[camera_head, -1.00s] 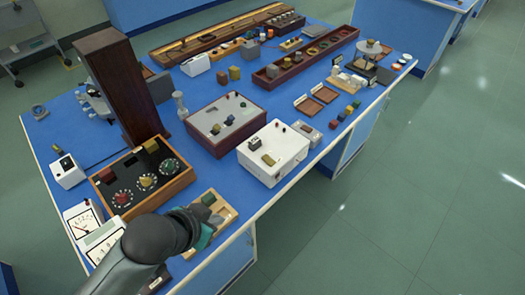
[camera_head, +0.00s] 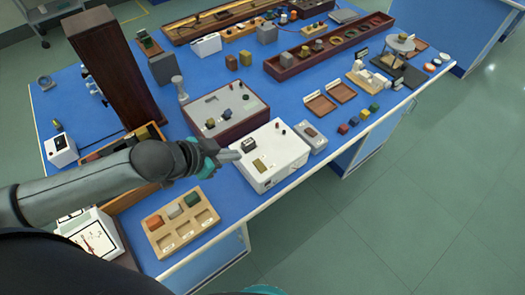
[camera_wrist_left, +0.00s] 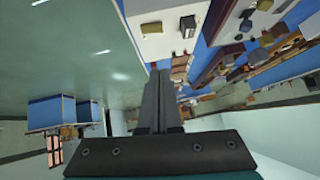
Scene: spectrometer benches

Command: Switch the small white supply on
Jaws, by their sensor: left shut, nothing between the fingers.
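A white box-shaped supply (camera_head: 285,153) stands near the table's front edge. A dark switch (camera_head: 248,145), an olive block (camera_head: 259,165) and small knobs show on its top. My left gripper (camera_head: 230,156) is shut and empty, its tips at the left edge of this box; I cannot tell whether they touch. In the left wrist view the shut fingers (camera_wrist_left: 159,95) point at the box (camera_wrist_left: 150,45), with the dark switch (camera_wrist_left: 188,26) and olive block (camera_wrist_left: 152,28) ahead.
A grey-topped box (camera_head: 215,125) stands just behind the white one, and a small grey box (camera_head: 312,139) to its right. A wooden tray (camera_head: 172,246) with coloured blocks lies below my left arm. A tall dark cabinet (camera_head: 118,70) rises at the left.

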